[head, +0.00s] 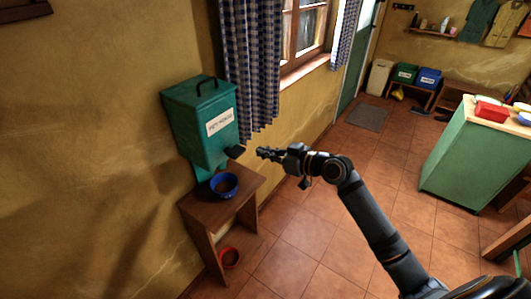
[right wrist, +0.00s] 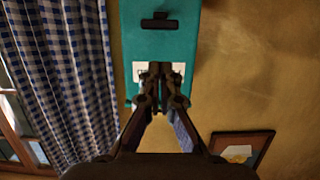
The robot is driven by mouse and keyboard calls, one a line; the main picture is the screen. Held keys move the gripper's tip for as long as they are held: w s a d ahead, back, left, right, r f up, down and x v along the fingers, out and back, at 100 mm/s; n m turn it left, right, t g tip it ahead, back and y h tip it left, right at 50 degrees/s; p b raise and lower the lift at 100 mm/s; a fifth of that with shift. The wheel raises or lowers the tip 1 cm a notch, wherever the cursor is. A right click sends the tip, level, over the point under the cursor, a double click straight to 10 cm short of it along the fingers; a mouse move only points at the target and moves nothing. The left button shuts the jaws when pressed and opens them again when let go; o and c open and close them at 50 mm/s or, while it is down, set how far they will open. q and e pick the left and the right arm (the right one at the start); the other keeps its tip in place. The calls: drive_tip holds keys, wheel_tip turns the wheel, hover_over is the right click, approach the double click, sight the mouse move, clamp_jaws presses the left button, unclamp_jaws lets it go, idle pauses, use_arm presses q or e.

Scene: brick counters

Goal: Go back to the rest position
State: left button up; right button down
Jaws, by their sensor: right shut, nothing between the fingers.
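My right gripper (head: 264,154) reaches in from the right in the head view. Its fingers are closed together and hold nothing. It is at the front of a green dispenser (head: 187,122) on the wall, with a small gap to the dispenser's black lever (head: 235,152). In the right wrist view, the gripper (right wrist: 161,72) shows in front of the dispenser (right wrist: 185,40) and covers part of its white label (right wrist: 140,68). A blue bowl (head: 224,191) stands below the dispenser. My left gripper is in neither view.
The bowl stands on a small wooden stand (head: 195,212), with a red bowl (head: 230,257) low down at it. A checked curtain (head: 250,60) hangs beside the dispenser. A green counter (head: 455,160) stands at the right. The tiled floor (head: 320,225) between is open.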

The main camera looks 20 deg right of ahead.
drive_tip(key=d+f+m+h, duration=0.2)
drive_tip(key=d+f, duration=0.2)
drive_tip(key=f, duration=0.5)
drive_tip(key=d+f+m+h, duration=0.2)
drive_tip(key=d+f+h, duration=0.1)
drive_tip(key=f, duration=0.5)
drive_tip(key=s+d+f+m+g+h, duration=0.1)
drive_tip(key=s+d+f, duration=0.15)
drive_tip(key=f, duration=0.45)
drive_tip(key=s+d+f+m+g+h, duration=0.1)
drive_tip(key=s+f, duration=0.2)
drive_tip(key=f, duration=0.4)
drive_tip(key=s+d+f+m+g+h, duration=0.1)
drive_tip(key=s+d+f+g, duration=0.1)
drive_tip(key=f, duration=0.5)
drive_tip(key=s+d+f+g+h, duration=0.1)
drive_tip(key=s+f+g, duration=0.2)
drive_tip(key=s+f, duration=1.3)
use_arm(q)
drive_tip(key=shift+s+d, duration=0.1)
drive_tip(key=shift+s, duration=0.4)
use_arm(e)
drive_tip(key=s+a+f+g, duration=0.2)
drive_tip(key=s+f, duration=0.2)
drive_tip(key=s, duration=0.8)
drive_tip(key=s+a+f+g, duration=0.2)
drive_tip(key=s+f, duration=0.2)
drive_tip(key=s, duration=0.9)
drive_tip(key=shift+a+h, duration=0.2)
drive_tip(key=shift+h, duration=0.2)
